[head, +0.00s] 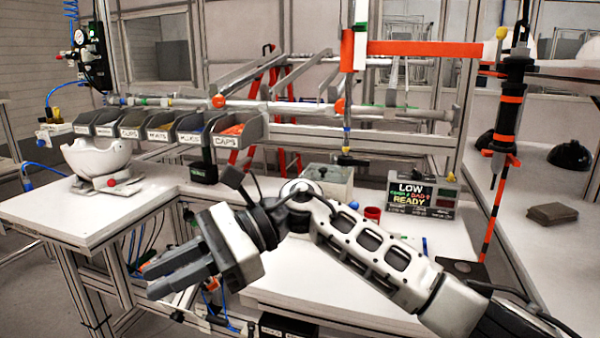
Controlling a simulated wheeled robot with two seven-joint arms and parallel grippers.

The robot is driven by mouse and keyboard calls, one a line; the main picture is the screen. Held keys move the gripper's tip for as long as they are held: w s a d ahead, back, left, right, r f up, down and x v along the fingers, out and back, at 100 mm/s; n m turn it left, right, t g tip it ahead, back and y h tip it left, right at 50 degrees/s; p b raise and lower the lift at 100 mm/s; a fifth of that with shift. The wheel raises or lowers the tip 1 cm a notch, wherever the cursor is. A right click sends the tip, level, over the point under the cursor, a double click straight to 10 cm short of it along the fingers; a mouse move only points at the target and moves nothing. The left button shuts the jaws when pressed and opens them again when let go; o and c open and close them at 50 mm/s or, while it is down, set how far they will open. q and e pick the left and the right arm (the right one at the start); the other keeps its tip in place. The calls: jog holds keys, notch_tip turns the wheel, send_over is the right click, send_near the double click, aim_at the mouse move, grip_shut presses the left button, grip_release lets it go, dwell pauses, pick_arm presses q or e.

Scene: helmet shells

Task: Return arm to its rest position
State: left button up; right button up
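My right arm comes in from the lower right across the front of the workbench. Its gripper (150,279) points left, in the open space in front of the bench edge. My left gripper is not in view. A white helmet shell (95,156) sits open side up on a grey and red holder (108,183) on the left bench, apart from my gripper.
A row of labelled parts bins (190,129) hangs behind the arm. A sign reading LOW and READY (422,193), a red cup (372,213) and a grey box (328,181) stand on the workbench (300,285). An orange-black tool (508,105) hangs at right. Dark domes (570,154) lie on the right bench.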

jog(key=w+d+f+n+t+y, duration=0.15)
jog(key=d+f+n+t, duration=0.25)
jog(key=n+t, duration=0.55)
jog(key=w+d+f+n+t, duration=0.3)
jog(key=d+f+n+t, duration=0.3)
jog(key=n, duration=0.6)
jog(key=w+d+f+n+t, duration=0.2)
jog(key=d+f+n+t, duration=0.1)
jog(key=n+t, duration=0.65)
jog(key=s+d+f+m+g+h, duration=0.1)
jog(key=s+d+f+m+h, duration=0.2)
jog(key=d+f+m+h, duration=0.25)
jog(key=s+d+f+m+g+h, duration=0.1)
jog(key=s+d+f+m+h, duration=0.2)
jog(key=d+f+m, duration=0.45)
jog(key=s+d+f+m+g+h, duration=0.3)
jog(key=s+d+f+m+g, duration=0.2)
jog(key=s+f, duration=0.6)
jog(key=shift+s+f, duration=0.25)
jog(key=shift+s, duration=0.35)
